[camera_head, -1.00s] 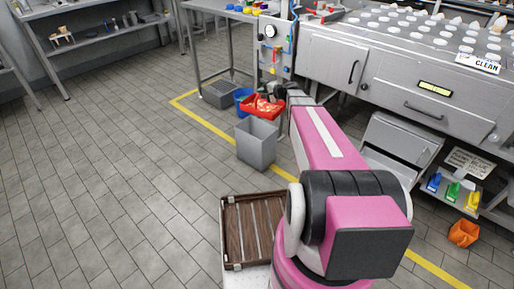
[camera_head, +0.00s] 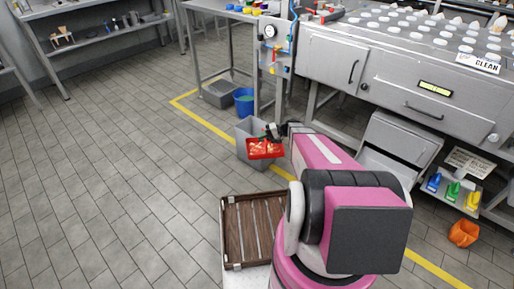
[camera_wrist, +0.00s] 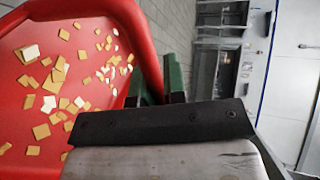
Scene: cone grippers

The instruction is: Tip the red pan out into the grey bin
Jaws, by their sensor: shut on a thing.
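The red pan (camera_head: 264,149) holds many small yellowish and tan pieces, seen closely in the wrist view (camera_wrist: 30,105). My gripper (camera_head: 272,132) is shut on the pan at its edge; in the wrist view, green and black finger parts (camera_wrist: 160,84) meet the pan's right rim. In the head view the pan is in front of and over the grey bin (camera_head: 250,158), covering part of its opening. I cannot tell the gap between them. The pieces still lie in the pan.
A blue bucket (camera_head: 244,101) and a low grey tub (camera_head: 219,92) stand behind the bin. A wooden slatted tray (camera_head: 252,232) is near my base. An orange container (camera_head: 463,234) lies at the right. Open tiled floor spreads to the left.

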